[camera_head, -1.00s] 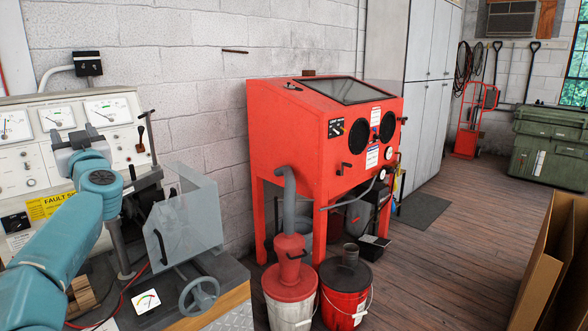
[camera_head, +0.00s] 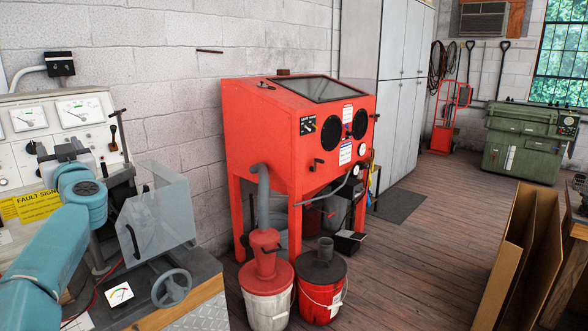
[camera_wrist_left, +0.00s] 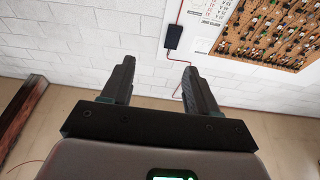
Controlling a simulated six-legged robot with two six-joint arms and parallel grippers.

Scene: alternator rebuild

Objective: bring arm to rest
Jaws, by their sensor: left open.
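My left arm comes in from the left in the head view, with its left gripper (camera_head: 63,150) raised in front of the test bench panel. In the left wrist view the two dark fingers of the left gripper (camera_wrist_left: 158,82) stand apart with nothing between them. Beyond them show a white block wall (camera_wrist_left: 80,45) and a phone-like dark device (camera_wrist_left: 174,37) with a red cord. My right gripper is not in view.
The test bench (camera_head: 205,262) with its clear guard (camera_head: 160,215) and handwheel (camera_head: 171,287) is close to my left arm. A red blasting cabinet (camera_head: 260,130) and two buckets stand right of it. Cardboard (camera_head: 520,250) is at the right. The wooden floor (camera_head: 430,230) between is open.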

